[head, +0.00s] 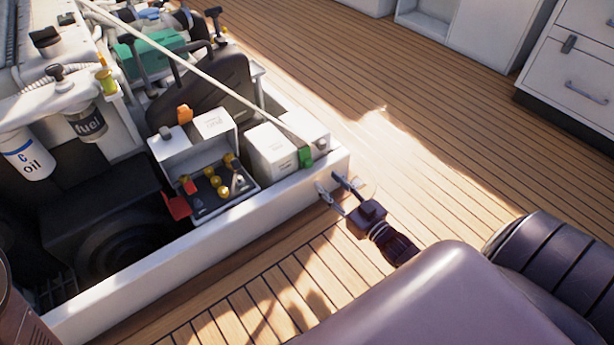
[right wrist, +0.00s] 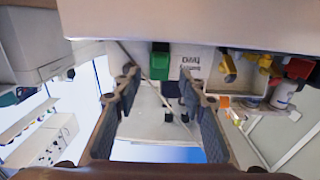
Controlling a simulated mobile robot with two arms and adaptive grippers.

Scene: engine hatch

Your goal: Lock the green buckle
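The green buckle (head: 304,157) sits on the near corner side of a white box (head: 270,150) at the right end of the engine bay. It also shows in the right wrist view (right wrist: 159,62), near the top centre, just beyond the fingertips. My right gripper (head: 338,190) is at the outer side of the bay's white rim, lower right of the buckle and apart from it. Its two fingers stand apart with nothing between them; the right wrist view shows them open too (right wrist: 158,85). My left gripper is not in view.
The white rim (head: 220,235) of the bay runs between my right gripper and the boxes. An open box with yellow and red knobs (head: 212,185) and an orange piece (head: 184,114) are left of the buckle. A thin pole (head: 205,75) slants over the bay. The wooden deck (head: 440,130) at right is clear.

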